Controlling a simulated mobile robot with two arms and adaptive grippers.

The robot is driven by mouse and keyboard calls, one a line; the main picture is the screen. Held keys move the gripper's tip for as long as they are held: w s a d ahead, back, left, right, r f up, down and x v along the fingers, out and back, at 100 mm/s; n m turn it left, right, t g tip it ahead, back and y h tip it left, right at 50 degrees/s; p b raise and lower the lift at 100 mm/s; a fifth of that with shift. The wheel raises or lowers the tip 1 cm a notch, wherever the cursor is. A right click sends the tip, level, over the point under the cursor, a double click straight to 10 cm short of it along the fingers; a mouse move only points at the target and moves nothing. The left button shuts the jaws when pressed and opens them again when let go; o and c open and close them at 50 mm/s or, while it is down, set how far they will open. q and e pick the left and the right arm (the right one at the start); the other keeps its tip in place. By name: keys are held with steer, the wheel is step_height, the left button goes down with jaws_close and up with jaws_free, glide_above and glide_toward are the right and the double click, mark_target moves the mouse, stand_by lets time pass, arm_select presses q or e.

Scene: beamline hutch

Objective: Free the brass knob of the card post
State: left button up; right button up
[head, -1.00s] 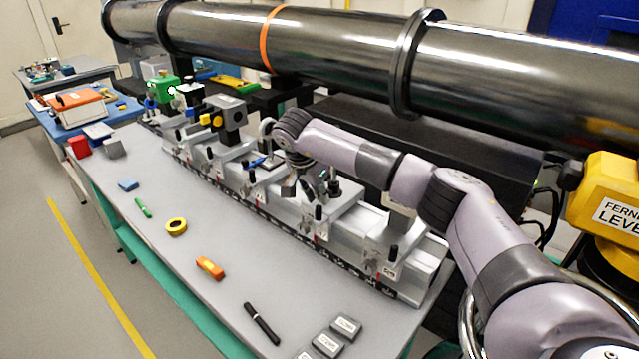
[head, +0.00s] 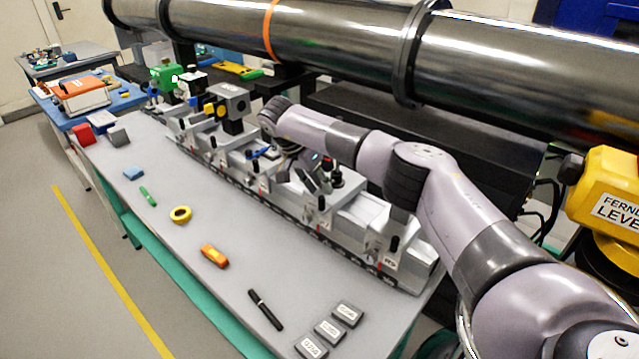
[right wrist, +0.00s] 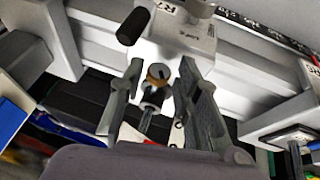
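In the right wrist view a small round brass knob (right wrist: 158,72) with a dark slot in its face sits on top of a dark post (right wrist: 152,100). My right gripper (right wrist: 160,78) is open, with one finger on each side of the knob. I see a gap on both sides, so the fingers do not appear to grip it. In the head view my right gripper (head: 308,177) is low over the rail's carriages, partly behind my own forearm. The knob and its post cannot be made out there. My left gripper is not in view.
A black clamp handle (right wrist: 133,26) and a labelled carriage block (right wrist: 183,38) stand close by the fingers. A large steel pipe (head: 340,45) runs behind the rail.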

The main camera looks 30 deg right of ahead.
steer(key=shift+o, duration=0.8)
steer(key=shift+r, duration=0.1)
steer(key=v, duration=1.2)
steer(key=shift+d, duration=0.1)
steer(key=shift+c, duration=0.2)
